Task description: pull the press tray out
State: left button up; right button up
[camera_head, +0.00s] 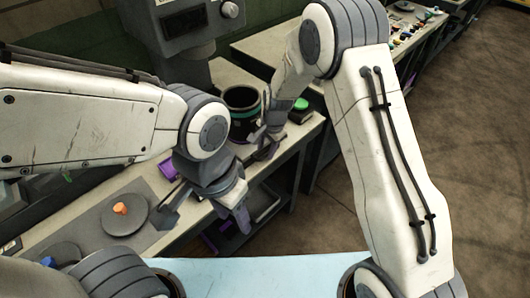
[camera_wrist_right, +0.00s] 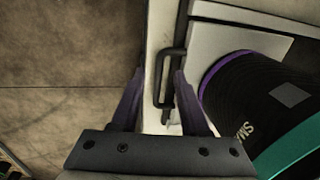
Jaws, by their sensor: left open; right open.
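The press tray (camera_wrist_right: 220,45) is a pale flat plate in the right wrist view, with a dark bar handle (camera_wrist_right: 165,78) at its edge. My right gripper (camera_wrist_right: 158,73) is open, its two fingers on either side of the handle. I cannot tell whether either finger touches it. In the head view my right gripper (camera_head: 266,132) is beside the black cylinder and hides most of the tray. My left gripper (camera_head: 207,213) is open and empty over the bench's front edge. The press (camera_head: 180,28) stands at the back.
A black cylinder (camera_head: 241,100) with a teal band stands by the tray; its purple rim (camera_wrist_right: 215,65) shows in the wrist view. A green button (camera_head: 301,103) is to its right. A grey disc with an orange piece (camera_head: 120,209) lies left. Open floor (camera_head: 460,150) is at right.

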notch_tip(320, 180, up, 8)
jog(key=s+d, duration=0.1)
jog(key=shift+b, duration=0.4)
jog(key=s+a+r+n, duration=0.1)
jog(key=s+r+n, duration=0.3)
jog(key=s, duration=0.3)
jog(key=s+a+r+n, duration=0.2)
jog(key=s+r+n, duration=0.2)
jog(key=s, duration=0.4)
jog(key=s+d+r+n, duration=0.1)
jog(key=s+d+n, duration=0.1)
jog(key=s+n, duration=0.2)
jog(key=s+d+r+n+g, duration=0.1)
jog(key=s+n, duration=0.3)
jog(key=s, duration=0.7)
jog(key=shift+s+d+n+g+h, duration=0.2)
jog(key=shift+d+n+g+h, duration=0.1)
jog(key=shift+d, duration=0.45)
